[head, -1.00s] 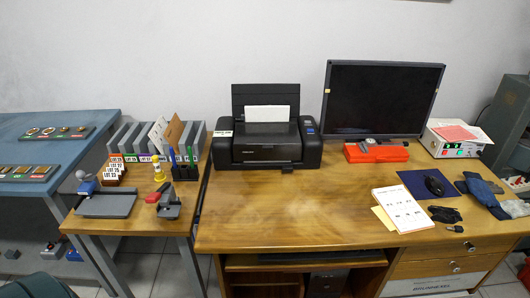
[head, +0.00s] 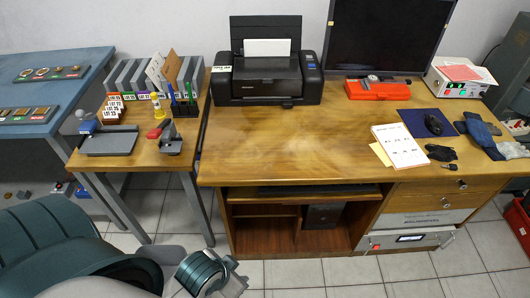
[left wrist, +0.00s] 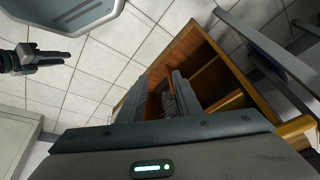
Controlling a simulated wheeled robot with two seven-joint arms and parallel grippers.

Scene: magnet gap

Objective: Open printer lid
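The black printer (head: 265,72) stands at the back of the wooden desk, left of the monitor. White paper shows in its upright rear support. The printer's flat top lid (head: 266,68) looks closed. My left gripper is low in front of the desk in the head view, far from the printer, with its fingertips not clear there. In the left wrist view, my left gripper (left wrist: 160,95) has its two dark fingers apart with nothing between them. Another gripper, apparently my right one (left wrist: 55,56), shows at the left of that view; its finger gap is unclear.
The desk (head: 290,140) is clear in front of the printer. The monitor (head: 385,35), a red case (head: 377,90) and a paper stack (head: 400,146) are to the right. A side table (head: 145,155) with sorters and a stapler stands left.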

